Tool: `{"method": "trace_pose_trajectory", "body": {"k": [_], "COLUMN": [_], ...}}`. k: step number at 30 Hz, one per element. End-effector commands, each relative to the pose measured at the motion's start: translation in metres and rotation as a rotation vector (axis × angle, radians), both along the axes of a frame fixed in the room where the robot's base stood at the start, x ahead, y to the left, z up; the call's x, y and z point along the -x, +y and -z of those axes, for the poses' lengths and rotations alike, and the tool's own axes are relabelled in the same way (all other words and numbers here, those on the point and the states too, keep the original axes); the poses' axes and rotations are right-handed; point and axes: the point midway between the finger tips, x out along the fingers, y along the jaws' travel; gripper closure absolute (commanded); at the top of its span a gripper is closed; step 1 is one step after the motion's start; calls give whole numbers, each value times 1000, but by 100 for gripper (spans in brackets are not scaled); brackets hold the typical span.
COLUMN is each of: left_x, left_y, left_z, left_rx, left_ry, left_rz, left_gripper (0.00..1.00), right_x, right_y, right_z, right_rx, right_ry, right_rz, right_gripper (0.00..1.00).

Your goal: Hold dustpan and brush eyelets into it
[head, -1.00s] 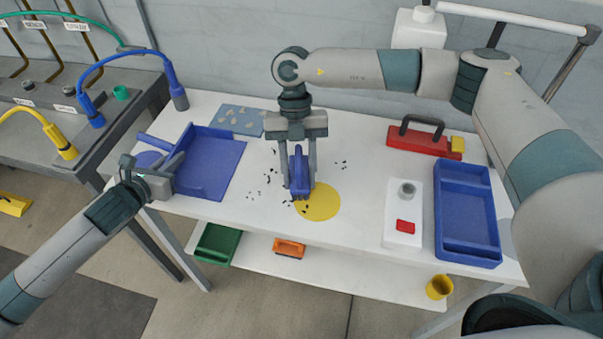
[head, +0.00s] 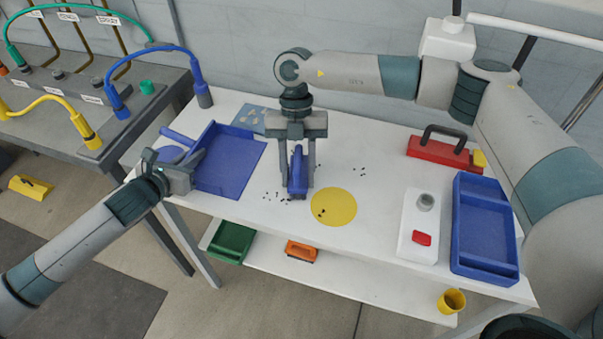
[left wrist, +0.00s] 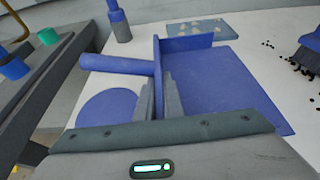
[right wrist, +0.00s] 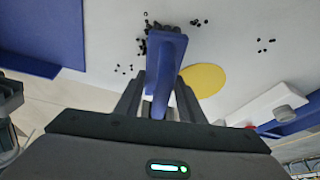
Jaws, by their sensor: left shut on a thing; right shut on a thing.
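The blue dustpan (head: 232,168) lies flat on the left of the white table; it also shows in the left wrist view (left wrist: 215,85). My left gripper (head: 196,160) is shut on the dustpan's near side wall, beside its handle. My right gripper (head: 298,180) is shut on the blue brush (head: 298,168) and holds it upright, low over the table. In the right wrist view the brush (right wrist: 168,65) is between the fingers. Small black eyelets (head: 274,197) lie around the brush's foot and between it and the dustpan. A few more eyelets lie on the yellow disc and further right.
The yellow disc (head: 338,208) lies right of the brush. A white box with a red button (head: 418,225), a blue tray (head: 484,256) and a red block with a black handle (head: 440,152) stand on the right. A light blue mat (head: 250,117) is behind the dustpan.

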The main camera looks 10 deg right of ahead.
Motion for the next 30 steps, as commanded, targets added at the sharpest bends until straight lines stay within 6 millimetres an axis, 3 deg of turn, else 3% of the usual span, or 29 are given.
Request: {"method": "trace_pose_trajectory", "body": {"k": [8, 22, 30], "left_x": [0, 0, 0], "left_y": [0, 0, 0], "left_z": [0, 0, 0], "left_rx": [0, 0, 0], "left_ry": [-1, -1, -1], "left_rz": [0, 0, 0], "left_gripper": [100, 100, 100], "right_x": [-1, -18, -22], "right_y": [3, 34, 40], "right_z": [0, -1, -1], "right_rx": [0, -1, 0], "right_ry": [0, 0, 0], "right_rz": [0, -1, 0], "right_gripper": [82, 82, 82]}}
